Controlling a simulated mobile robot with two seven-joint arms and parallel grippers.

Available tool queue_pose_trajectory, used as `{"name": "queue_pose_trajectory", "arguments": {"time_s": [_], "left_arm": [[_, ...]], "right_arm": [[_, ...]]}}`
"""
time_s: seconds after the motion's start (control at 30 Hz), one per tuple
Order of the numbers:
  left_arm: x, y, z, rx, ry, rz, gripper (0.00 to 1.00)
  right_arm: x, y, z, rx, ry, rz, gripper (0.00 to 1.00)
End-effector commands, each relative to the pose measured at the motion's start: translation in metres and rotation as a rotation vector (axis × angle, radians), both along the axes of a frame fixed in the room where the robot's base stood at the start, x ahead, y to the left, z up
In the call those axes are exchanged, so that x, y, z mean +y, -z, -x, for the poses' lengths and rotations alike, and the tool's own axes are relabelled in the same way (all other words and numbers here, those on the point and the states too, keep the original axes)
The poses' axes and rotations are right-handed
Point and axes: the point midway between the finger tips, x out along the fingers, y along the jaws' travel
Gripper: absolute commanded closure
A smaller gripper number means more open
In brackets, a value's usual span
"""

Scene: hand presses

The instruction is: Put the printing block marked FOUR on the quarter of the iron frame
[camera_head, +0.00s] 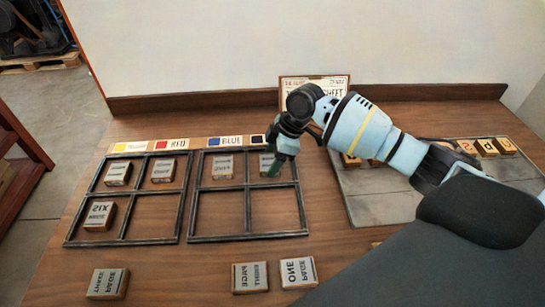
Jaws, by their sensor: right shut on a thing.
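Two dark iron frames lie side by side on the wooden table, each split into quarters: a left frame (122,243) and a right frame (245,237). My right gripper (277,165) points down at the top right quarter of the right frame. It is shut on a printing block (267,162), mostly hidden behind the fingers; its marking cannot be read, nor whether it touches the table. Another block (222,167) lies in the top left quarter of the right frame; both its lower quarters are empty. My left gripper is not in view.
The left frame holds blocks top left (118,174), top right (163,171) and bottom left (99,216). Loose blocks (108,283), (250,277) and one marked ONE (299,272) lie in front. A sign (315,84) and a grey tray (375,208) with lettered blocks stand behind and right.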

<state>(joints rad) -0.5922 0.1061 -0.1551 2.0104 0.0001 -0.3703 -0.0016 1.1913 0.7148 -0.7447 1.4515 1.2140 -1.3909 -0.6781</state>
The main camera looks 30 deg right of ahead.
Motion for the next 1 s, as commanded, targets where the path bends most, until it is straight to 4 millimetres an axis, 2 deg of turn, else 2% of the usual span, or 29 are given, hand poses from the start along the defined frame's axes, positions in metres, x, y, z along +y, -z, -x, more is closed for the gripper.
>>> {"name": "queue_pose_trajectory", "arguments": {"time_s": [0.07,0.1,0.27,0.53,0.67,1.0], "left_arm": [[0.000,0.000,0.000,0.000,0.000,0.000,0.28],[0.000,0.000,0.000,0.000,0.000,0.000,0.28],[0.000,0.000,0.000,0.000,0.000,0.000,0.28],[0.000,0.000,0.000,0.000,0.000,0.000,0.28],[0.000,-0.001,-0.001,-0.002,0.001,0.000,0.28],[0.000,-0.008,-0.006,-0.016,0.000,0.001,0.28]], "right_arm": [[0.000,0.002,0.000,0.001,0.001,-0.001,0.61],[0.000,0.003,0.000,0.001,0.000,0.000,0.34],[0.000,0.002,0.000,0.000,0.000,0.000,0.15],[0.000,0.002,0.000,0.000,0.000,0.000,0.15],[-0.002,-0.006,0.000,-0.003,0.000,0.000,0.15],[-0.024,-0.065,0.011,-0.004,0.002,0.001,0.15]]}}
